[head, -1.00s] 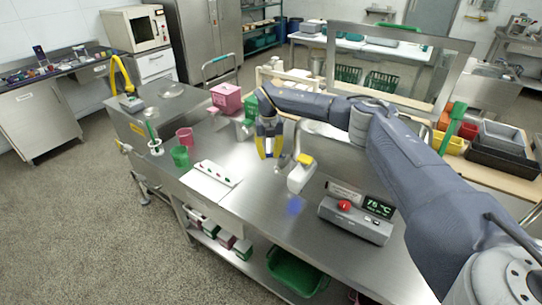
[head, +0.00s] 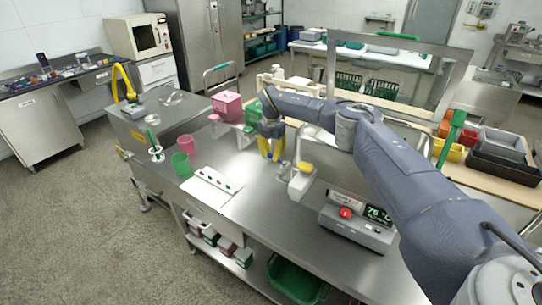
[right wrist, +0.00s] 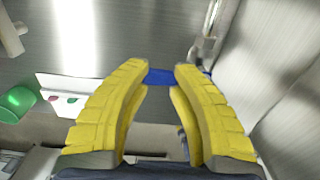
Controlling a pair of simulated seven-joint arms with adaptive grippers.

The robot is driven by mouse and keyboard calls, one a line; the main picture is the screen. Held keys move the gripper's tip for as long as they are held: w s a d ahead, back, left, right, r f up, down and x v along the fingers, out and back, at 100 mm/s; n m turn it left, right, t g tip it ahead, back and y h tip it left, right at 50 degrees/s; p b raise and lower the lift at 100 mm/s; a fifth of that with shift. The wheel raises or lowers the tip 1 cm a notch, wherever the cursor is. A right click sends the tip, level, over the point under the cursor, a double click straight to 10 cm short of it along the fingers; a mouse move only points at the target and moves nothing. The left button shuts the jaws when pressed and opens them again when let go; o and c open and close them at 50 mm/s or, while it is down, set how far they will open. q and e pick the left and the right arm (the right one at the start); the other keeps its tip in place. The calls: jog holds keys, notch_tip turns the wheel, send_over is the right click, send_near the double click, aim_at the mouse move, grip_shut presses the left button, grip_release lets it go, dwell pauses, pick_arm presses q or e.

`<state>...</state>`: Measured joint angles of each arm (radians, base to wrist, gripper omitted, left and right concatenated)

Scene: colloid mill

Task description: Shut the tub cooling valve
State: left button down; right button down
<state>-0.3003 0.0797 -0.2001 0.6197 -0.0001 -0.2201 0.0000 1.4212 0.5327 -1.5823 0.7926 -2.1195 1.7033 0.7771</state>
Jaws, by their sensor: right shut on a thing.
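My right gripper (head: 271,150) points down over the steel bench, beside a small metal fitting (head: 282,169). Its yellow fingers are shut on a blue valve handle (right wrist: 160,77), which shows between the fingertips in the right wrist view. The handle reaches past the right finger towards a metal pipe (right wrist: 206,42). The handle is hidden in the head view. I cannot tell from these frames how far the valve is turned. My left gripper is not in view.
A grey box with a red button and a lit display (head: 358,219) stands to the right on the bench. A white unit with a yellow top (head: 302,182) is right of the gripper.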

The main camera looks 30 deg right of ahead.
aim_at(271, 155)
jog(key=shift+w, duration=0.1)
dwell(0.5)
jog(key=c, duration=1.1)
grip_release()
jog(key=shift+w+a, duration=0.1)
jog(key=shift+o, duration=1.3)
jog(key=shift+d, duration=0.2)
notch_tip(271, 155, up, 12)
jog(key=shift+a, duration=0.1)
jog(key=shift+c, duration=0.4)
